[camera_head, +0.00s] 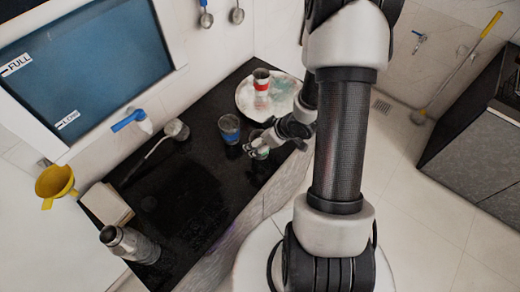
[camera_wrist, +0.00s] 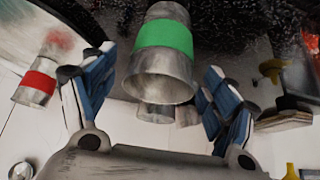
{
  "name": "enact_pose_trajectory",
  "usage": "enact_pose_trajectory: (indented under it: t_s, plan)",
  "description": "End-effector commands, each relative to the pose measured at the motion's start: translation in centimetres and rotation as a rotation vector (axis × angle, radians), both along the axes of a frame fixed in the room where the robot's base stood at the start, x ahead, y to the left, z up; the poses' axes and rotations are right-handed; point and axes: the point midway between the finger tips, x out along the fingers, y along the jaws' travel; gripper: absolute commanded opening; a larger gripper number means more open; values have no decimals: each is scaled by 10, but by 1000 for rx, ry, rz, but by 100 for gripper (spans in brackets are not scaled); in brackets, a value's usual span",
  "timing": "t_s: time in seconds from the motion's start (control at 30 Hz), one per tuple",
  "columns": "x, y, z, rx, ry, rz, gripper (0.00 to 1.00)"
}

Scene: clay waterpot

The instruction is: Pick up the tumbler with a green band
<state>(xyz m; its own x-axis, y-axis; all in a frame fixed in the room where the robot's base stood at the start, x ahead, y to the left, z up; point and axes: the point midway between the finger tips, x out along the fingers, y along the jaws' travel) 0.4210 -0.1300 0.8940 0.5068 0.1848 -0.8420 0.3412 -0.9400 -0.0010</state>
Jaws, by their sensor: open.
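The tumbler with a green band (camera_wrist: 165,38) is a metal cup, seen in the wrist view between my two open fingers. Its wide rim faces down in that picture and its base is near the dark counter surface. My gripper (camera_wrist: 157,85) is open, with a blue-padded finger on either side of the tumbler. I see a gap on each side and no grasp. In the head view my gripper (camera_head: 258,146) is low at the counter's right edge and hides most of the green tumbler (camera_head: 262,153).
A red-banded tumbler (camera_head: 261,82) stands on a round plate (camera_head: 246,104). A blue-banded tumbler (camera_head: 229,128) stands left of my gripper. A ladle (camera_head: 155,152), a metal flask (camera_head: 128,243) and a yellow funnel (camera_head: 56,184) are farther left.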

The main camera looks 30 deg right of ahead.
Motion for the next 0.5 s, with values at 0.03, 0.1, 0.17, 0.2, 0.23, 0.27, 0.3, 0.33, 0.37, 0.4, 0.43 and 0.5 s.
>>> enact_pose_trajectory:
  t_s: [0.03,0.1,0.17,0.2,0.23,0.27,0.3,0.33,0.37,0.4,0.43,0.5]
  plan:
    - [3,1,-7,-1,-1,2,79]
    - [5,1,-8,-1,-2,1,79]
    - [5,1,-7,-1,-1,0,79]
    - [5,1,-6,-1,-1,0,79]
    - [5,1,-6,-1,-1,0,79]
    - [5,1,-6,-1,-1,0,79]
    - [5,1,-6,-1,-1,0,77]
    - [5,1,-6,-1,-1,0,75]
    - [5,1,-6,-1,-1,0,73]
    - [5,1,-6,-1,-1,0,70]
    - [5,1,-6,-1,-1,0,68]
    - [4,1,-6,-1,-1,0,63]
